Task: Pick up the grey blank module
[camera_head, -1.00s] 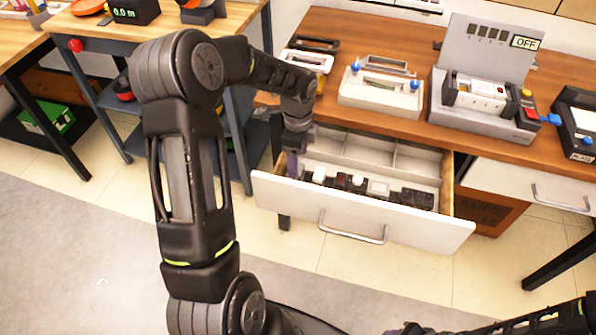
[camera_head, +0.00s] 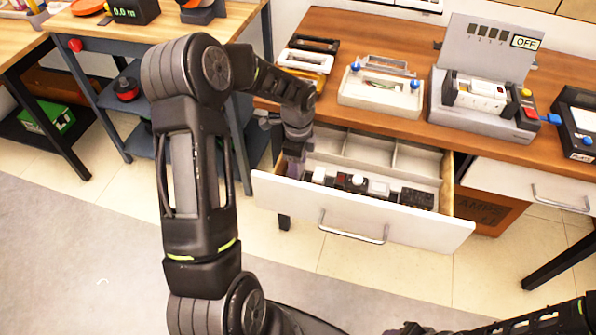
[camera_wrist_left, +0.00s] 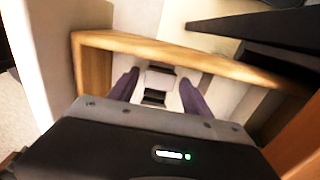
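The open drawer (camera_head: 360,225) holds a front row of small modules. A white-topped one (camera_head: 319,175) is at the left, a dark one with a red mark (camera_head: 341,180) beside it, a pale grey-white one (camera_head: 379,188) further right, and dark ones (camera_head: 416,199) at the right. I cannot tell which is the grey blank module. My left gripper (camera_head: 293,172) points down into the drawer's left end. In the left wrist view its two purple-grey fingers (camera_wrist_left: 158,92) are apart, with a pale block (camera_wrist_left: 160,78) and a dark piece (camera_wrist_left: 153,97) seen between them. No grip is visible.
The drawer's wooden side wall (camera_wrist_left: 180,55) is close to the fingers in the left wrist view. The wooden bench (camera_head: 420,130) above carries a pale tray (camera_head: 350,98) and a grey tester (camera_head: 475,125). Rear drawer compartments (camera_head: 370,150) look empty.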

